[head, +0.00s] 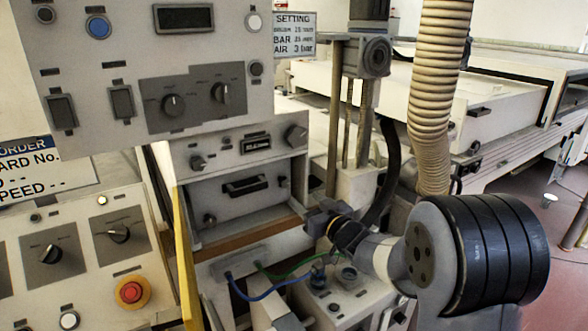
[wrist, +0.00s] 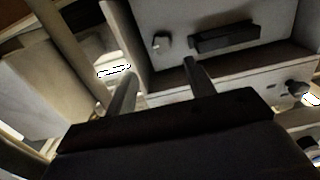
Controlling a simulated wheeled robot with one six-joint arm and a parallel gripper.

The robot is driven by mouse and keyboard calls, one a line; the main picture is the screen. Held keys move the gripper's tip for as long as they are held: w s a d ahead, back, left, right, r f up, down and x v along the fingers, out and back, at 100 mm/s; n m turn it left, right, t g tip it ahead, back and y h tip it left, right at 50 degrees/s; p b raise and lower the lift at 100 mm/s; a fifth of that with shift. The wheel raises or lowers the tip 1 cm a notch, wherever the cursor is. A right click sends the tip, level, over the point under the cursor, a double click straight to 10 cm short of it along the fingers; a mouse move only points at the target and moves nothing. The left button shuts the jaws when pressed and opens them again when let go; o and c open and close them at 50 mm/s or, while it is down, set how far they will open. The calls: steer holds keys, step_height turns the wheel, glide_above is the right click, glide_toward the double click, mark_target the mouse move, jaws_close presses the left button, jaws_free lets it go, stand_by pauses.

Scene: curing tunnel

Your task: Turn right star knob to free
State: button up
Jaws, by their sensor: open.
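A pale front with a dark bar handle (head: 246,185) has a small dark knob at each side, a left knob (head: 209,219) and a right knob (head: 283,181). The right one looks like the right star knob, but its lobes and setting are too small to read. My gripper (head: 318,212) is just right of and below this front, apart from it. In the wrist view my gripper (wrist: 156,78) is open, its two fingers apart with nothing between them. Beyond the fingers are a dark knob (wrist: 162,42) and a bar handle (wrist: 225,38); I cannot tell which side knob this is.
The panel above carries a larger dark knob (head: 296,136) and a display. A control cabinet (head: 160,80) overhangs at upper left. Blue (head: 262,294) and green cables run below the front. A ribbed hose (head: 440,90) and a post (head: 335,115) stand close behind my arm.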

mark_target(286, 183)
steer(key=p+x, duration=0.1)
steer(key=x, duration=0.9)
steer(key=shift+w+a+p, duration=0.2)
steer(key=shift+a+p, duration=0.1)
steer(key=shift+p, duration=0.1)
steer(key=c, duration=1)
steer(key=shift+o, duration=0.2)
